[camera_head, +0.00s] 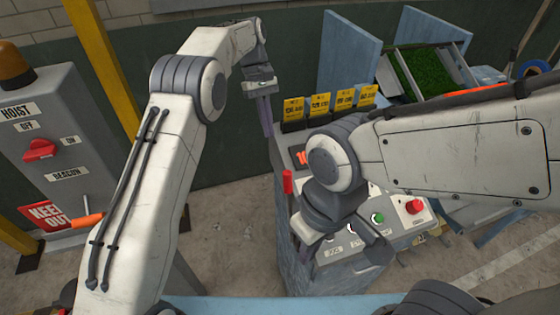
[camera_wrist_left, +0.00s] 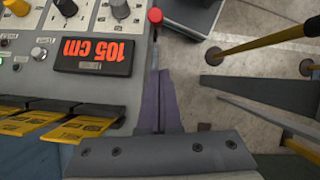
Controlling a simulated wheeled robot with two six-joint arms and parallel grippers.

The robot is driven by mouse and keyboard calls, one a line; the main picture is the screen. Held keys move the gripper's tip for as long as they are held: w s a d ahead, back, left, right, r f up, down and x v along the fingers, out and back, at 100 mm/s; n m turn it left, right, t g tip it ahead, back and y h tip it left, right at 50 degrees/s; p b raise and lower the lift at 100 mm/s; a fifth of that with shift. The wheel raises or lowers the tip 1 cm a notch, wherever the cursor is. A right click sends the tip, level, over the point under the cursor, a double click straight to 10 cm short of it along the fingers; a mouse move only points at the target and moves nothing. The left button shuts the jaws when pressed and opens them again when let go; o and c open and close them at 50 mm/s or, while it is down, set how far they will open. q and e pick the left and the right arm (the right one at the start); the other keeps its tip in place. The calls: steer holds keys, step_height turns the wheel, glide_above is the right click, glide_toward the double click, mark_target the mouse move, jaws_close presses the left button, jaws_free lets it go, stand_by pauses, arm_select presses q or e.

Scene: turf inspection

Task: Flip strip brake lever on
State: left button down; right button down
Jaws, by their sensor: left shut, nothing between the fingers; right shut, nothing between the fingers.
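A lever with a red grip (camera_head: 287,182) stands at the left side of the grey console (camera_head: 345,278) in the head view. Its red end (camera_wrist_left: 155,16) is at the top of the left wrist view, beside the console's edge. I cannot read a label for it. My left gripper (camera_head: 267,133) is shut and empty, fingers pointing down, above and left of the red grip and apart from it. Its purple fingers (camera_wrist_left: 162,75) point toward the lever in the wrist view. My right gripper (camera_head: 305,238) is shut over the console's front; its fingers are mostly hidden.
The console bears a red button (camera_head: 414,206), knobs, a "105 cm" display (camera_wrist_left: 93,57) and several yellow tags (camera_head: 320,104). A hoist cabinet (camera_head: 45,150) with a red switch and a yellow post (camera_head: 100,65) stand at left. Green turf (camera_head: 432,72) lies behind.

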arm_select(q)
steer(key=shift+w+a+f, duration=0.15)
steer(key=shift+w+a, duration=0.1)
steer(key=shift+w, duration=0.05)
steer(key=shift+f, duration=0.1)
steer(key=s+d+f+p, duration=0.3)
steer(key=s+f+p, duration=0.1)
steer(key=s+f, duration=0.3)
steer(key=shift+s+d+f, duration=0.25)
steer(key=shift+d+f, duration=0.1)
steer(key=shift+f, duration=0.15)
stand_by(0.3)
